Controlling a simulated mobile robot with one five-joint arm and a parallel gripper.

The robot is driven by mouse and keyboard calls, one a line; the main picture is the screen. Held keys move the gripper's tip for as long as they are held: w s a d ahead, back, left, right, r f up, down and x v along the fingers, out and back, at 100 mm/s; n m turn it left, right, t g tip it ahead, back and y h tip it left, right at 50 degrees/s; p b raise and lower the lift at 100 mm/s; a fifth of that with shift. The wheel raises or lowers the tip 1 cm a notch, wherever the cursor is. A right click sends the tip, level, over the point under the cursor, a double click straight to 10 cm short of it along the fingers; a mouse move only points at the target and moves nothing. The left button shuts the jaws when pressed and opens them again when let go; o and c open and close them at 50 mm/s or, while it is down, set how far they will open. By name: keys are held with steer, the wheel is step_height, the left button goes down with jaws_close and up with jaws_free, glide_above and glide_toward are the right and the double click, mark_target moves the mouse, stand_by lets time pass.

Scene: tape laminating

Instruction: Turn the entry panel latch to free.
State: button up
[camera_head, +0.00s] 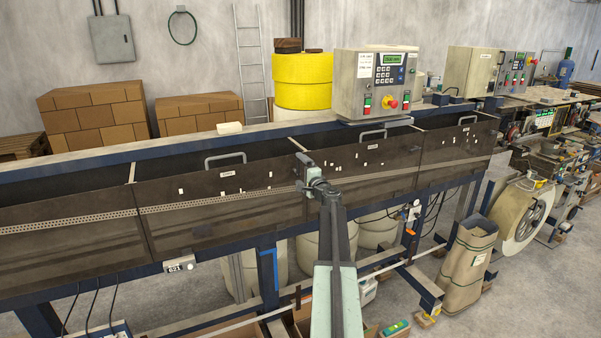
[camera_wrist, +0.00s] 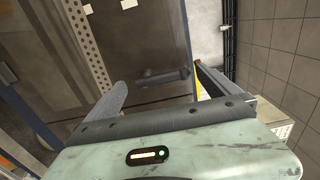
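A row of dark, see-through panels (camera_head: 215,190) runs along the front of the long machine. In the wrist view, a panel (camera_wrist: 150,35) fills the middle, and a short dark bar (camera_wrist: 163,77), which looks like the latch, lies across it near its edge. I cannot tell which setting it is at. My gripper (camera_head: 302,162) is at the seam between two panels, near their top edge. In the wrist view my gripper (camera_wrist: 163,88) is open, its fingers wide apart. The bar shows between and beyond the fingertips; I see no grip on it. In the head view my gripper hides this spot.
Grey handles (camera_head: 225,160) stick up from the panel tops. A control box (camera_head: 375,85) and a yellow roll (camera_head: 302,78) stand behind. Below are a paper sack (camera_head: 466,262) and a blue frame (camera_head: 268,275). Open floor (camera_head: 530,290) lies at the lower right.

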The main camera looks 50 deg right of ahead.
steer(key=shift+s, duration=0.1)
steer(key=v, duration=0.7)
steer(key=shift+s+a, duration=0.15)
steer(key=shift+s, duration=0.15)
steer(key=shift+w, duration=0.1)
